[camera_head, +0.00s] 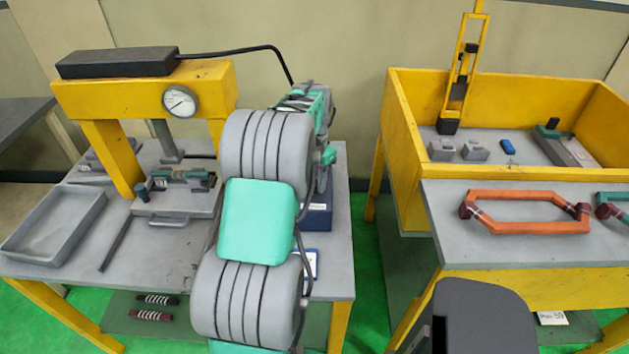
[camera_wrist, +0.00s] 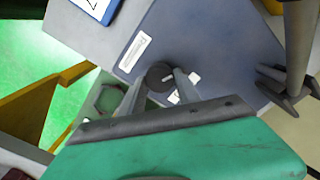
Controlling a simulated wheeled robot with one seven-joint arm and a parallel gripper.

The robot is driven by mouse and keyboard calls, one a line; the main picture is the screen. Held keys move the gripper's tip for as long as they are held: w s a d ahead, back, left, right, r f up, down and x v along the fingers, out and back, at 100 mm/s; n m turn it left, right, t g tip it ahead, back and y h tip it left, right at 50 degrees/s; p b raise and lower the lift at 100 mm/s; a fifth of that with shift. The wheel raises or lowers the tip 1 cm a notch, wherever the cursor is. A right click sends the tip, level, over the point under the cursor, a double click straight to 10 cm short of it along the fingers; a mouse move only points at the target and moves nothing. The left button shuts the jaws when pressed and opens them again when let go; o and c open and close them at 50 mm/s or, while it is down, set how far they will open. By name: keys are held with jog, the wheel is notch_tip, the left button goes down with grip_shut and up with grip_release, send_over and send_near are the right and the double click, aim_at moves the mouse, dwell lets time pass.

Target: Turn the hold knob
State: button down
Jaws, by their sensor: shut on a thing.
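The hold knob (camera_wrist: 158,74) is a small dark round knob on the face of a blue-grey control box (camera_wrist: 215,45) in the wrist view. My gripper (camera_wrist: 160,84) has its two grey fingers around the knob, one on each side, shut on it. White labels sit beside the knob on the box. In the head view the dark blue box (camera_head: 317,218) shows in part at the right edge of the press table. My arm hides the knob and my fingertips there.
A yellow press (camera_head: 150,95) with a gauge stands left of my arm. A grey tray (camera_head: 52,225) lies on the table's left. A blue-edged card (camera_wrist: 97,8) lies near the box.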

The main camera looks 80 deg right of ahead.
aim_at(313, 182)
jog(key=n, duration=0.5)
jog(key=shift+d+r+n, duration=0.1)
jog(key=shift+n, duration=0.2)
jog(key=n, duration=0.6)
jog(key=shift+w+b, duration=0.1)
jog(key=shift+b, duration=0.25)
jog(key=n, duration=0.5)
jog(key=shift+n, duration=0.4)
jog(key=n, duration=0.5)
jog(key=shift+n, duration=0.4)
jog(key=c, duration=0.9)
grip_release()
notch_tip(313, 182, up, 8)
jog(key=shift+f+b, duration=0.15)
jog(key=shift+b, duration=0.5)
